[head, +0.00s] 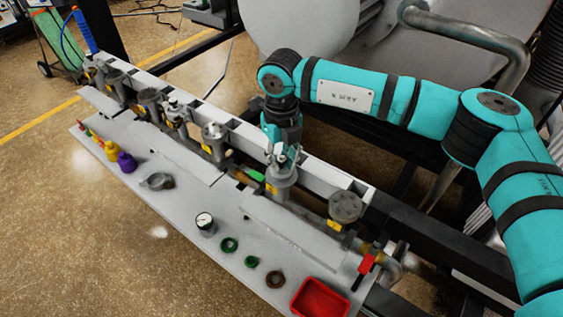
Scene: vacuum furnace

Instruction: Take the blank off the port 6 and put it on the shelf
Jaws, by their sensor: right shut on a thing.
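My right gripper (282,156) comes down from above onto one of the ports along the grey manifold rail (240,135). It is shut on the metal blank (281,173) at the top of that port. The fingers hide part of the blank, and I cannot tell whether it is still seated or slightly raised. A yellow tag (271,188) is below it; its number is too small to read. The light grey shelf (185,205) runs along the front of the rail. My left gripper is not in view.
The shelf carries a gauge (204,222), green rings (229,244), a brown ring (275,280), a red tray (319,298), a clamp (157,181) and a purple part (126,162). Another capped port (346,206) stands to the right. Bare shelf lies between clamp and gauge.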

